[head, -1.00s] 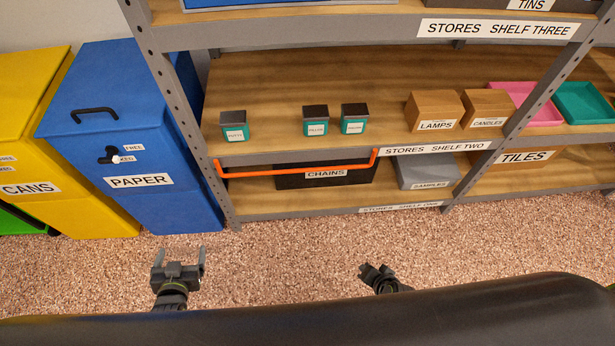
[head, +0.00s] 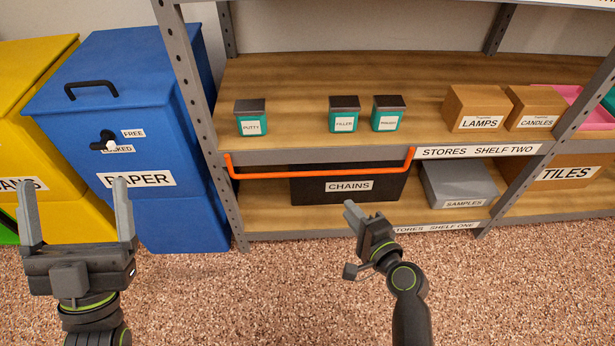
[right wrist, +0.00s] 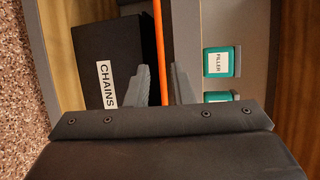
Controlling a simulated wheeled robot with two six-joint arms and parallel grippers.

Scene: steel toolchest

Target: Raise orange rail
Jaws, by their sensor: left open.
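The orange rail (head: 290,174) runs across the front of the lower shelf bay, just below the edge of shelf two, with short upturned ends. It passes in front of the black CHAINS box (head: 330,190). My right gripper (head: 362,212) is below the rail and in front of the shelf in the head view. In the right wrist view, its two fingers (right wrist: 161,85) are apart, and the rail (right wrist: 159,40) lines up with the gap between them. I cannot tell whether the rail is within the fingers' reach. My left gripper (head: 74,185) is open and empty, in front of the bins.
Putty (head: 251,118), filler (head: 344,115) and another tin (head: 388,114) stand on shelf two above the rail. A grey SAMPLES box (head: 458,185) is right of CHAINS. A steel upright (head: 208,130) stands left of the rail, beside the blue PAPER bin (head: 140,130). The floor in front is clear.

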